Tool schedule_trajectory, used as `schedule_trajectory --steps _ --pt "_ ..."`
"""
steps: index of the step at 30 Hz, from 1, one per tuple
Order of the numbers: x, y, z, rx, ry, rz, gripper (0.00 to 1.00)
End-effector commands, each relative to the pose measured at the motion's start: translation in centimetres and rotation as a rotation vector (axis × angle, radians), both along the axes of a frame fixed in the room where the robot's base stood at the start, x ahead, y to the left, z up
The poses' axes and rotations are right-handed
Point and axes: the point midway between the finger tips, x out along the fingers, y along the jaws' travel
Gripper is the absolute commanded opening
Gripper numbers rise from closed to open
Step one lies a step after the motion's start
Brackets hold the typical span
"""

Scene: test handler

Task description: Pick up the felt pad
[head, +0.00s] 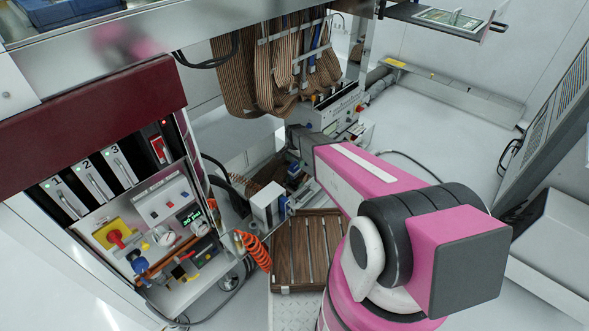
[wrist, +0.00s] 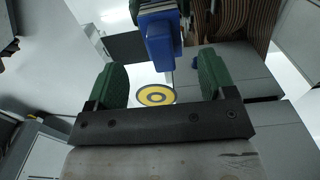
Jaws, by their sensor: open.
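My gripper (wrist: 163,64) shows in the wrist view as two green fingers standing wide apart on a dark bar, with nothing held between them. A blue block (wrist: 161,42) with a grey layered top lies ahead of the fingers, in line with the gap. A yellow disc with a dark ring and centre (wrist: 156,95) shows in the gap, apart from both fingers; its distance is unclear. I cannot tell which thing, if any, is the felt pad. In the head view, my pink arm reaches towards the cluttered bench, and the fingers cannot be made out clearly there.
Brown ribbon cables (head: 268,75) hang above the work area. A control panel (head: 165,215) with switches stands left, beside a coiled orange hose (head: 257,250). A brown slatted tray (head: 305,255) lies below my arm. Open pale floor (head: 445,130) shows at the upper right.

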Motion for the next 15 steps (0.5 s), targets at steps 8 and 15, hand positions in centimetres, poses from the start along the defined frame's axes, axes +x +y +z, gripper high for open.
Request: schedule_trajectory --steps 8,15 --pt "0.2 0.3 -3.6 0.0 0.001 0.0 0.77" --pt "0.1 0.3 -4.9 0.001 -0.001 0.0 0.77"
